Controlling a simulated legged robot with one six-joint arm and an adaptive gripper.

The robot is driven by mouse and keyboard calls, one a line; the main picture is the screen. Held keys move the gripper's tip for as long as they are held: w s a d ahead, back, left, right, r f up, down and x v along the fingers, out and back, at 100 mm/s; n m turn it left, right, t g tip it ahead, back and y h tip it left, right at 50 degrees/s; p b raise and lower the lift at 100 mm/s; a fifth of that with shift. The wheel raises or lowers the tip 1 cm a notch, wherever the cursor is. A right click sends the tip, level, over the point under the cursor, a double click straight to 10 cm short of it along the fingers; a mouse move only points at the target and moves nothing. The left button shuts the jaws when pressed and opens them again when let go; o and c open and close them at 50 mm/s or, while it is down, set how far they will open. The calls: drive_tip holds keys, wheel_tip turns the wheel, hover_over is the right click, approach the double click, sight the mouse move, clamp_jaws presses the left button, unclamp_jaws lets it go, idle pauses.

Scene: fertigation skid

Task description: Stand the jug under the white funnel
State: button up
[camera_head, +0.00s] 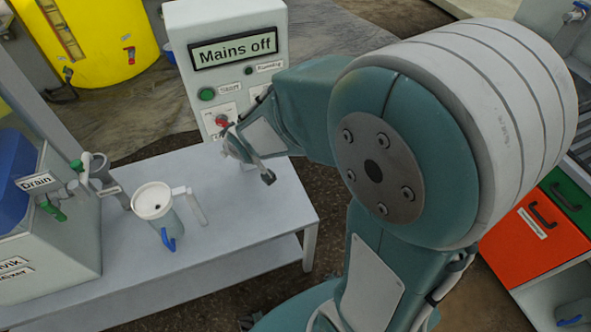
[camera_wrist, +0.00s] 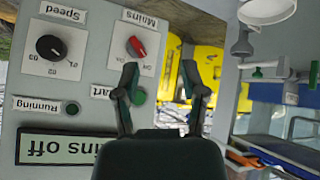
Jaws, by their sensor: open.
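The white funnel (camera_head: 151,197) is at the left end of the grey bench in the head view, seen from above. A grey-green jug (camera_head: 165,226) with a blue handle shows just below it, its top covered by the funnel. Jug and funnel look lined up, but I cannot tell the gap between them. My gripper (camera_head: 250,164) is open and empty, to the right of and apart from the jug, in front of the control box. Its two spread fingers also show in the wrist view (camera_wrist: 160,78), which is upside down, with the box's switches behind them.
The control box (camera_head: 239,75) reads "Mains off" and has a red Mains knob (camera_wrist: 136,47). A grey tank (camera_head: 60,250) with a Drain label stands left of the jug. The bench (camera_head: 248,212) is clear on its right. A yellow tank (camera_head: 95,40) stands behind.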

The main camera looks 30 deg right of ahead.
drive_tip(key=s+d+r+m+g, duration=0.1)
drive_tip(key=s+r, duration=0.3)
drive_tip(key=s, duration=0.3)
drive_tip(key=s+d+r+m+g, duration=0.1)
drive_tip(key=s+d+r+m, duration=0.1)
drive_tip(key=s+r, duration=0.2)
drive_tip(key=s+d+r+m+g+h, duration=0.1)
drive_tip(key=s+d+r, duration=0.1)
drive_tip(key=s, duration=0.8)
drive_tip(key=shift+s+r+m, duration=0.15)
drive_tip(key=shift+r+m, duration=0.25)
drive_tip(key=shift+r, duration=0.5)
